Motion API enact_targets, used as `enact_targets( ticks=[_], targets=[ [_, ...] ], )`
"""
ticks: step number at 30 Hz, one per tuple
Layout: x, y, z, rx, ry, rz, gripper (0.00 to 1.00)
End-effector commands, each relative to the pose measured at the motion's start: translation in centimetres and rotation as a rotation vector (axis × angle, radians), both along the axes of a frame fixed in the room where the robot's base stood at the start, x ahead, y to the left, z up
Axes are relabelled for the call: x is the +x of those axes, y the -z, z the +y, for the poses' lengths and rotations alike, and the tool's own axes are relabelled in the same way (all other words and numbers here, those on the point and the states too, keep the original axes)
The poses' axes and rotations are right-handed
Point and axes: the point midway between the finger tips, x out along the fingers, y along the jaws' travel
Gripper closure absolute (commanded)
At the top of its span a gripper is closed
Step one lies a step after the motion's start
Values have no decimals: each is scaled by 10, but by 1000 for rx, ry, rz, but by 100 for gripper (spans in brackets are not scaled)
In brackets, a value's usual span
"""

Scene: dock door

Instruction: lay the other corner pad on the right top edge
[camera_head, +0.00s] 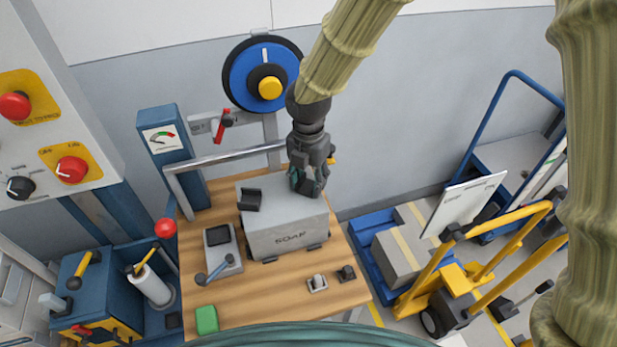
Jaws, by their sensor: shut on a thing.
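A grey box (287,228) marked with dark lettering stands on the wooden table. One black corner pad (250,200) sits on its left top edge. My gripper (307,188) points down at the box's right top edge and is shut on the other corner pad. That pad is dark and mostly hidden among the dark fingers, so I cannot tell whether it touches the box.
On the table (258,305) are a grey device with a lever (218,250), a green block (207,320) and two small parts (317,283) at the front right. A metal rail (230,155) runs behind the box. A yellow hand truck (470,275) stands right.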

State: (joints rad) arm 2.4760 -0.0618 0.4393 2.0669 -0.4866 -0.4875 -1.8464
Motion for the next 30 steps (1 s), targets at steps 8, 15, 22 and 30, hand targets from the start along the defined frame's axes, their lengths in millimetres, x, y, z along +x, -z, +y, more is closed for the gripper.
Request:
enact_targets(
  ticks=[8,15,22,30],
  targets=[
    [0,1,0,0,0,0,35],
    [0,0,0,0,0,-1,35],
    [1,-20,0,2,1,-2,35],
    [1,-69,0,3,1,-4,35]
  ],
)
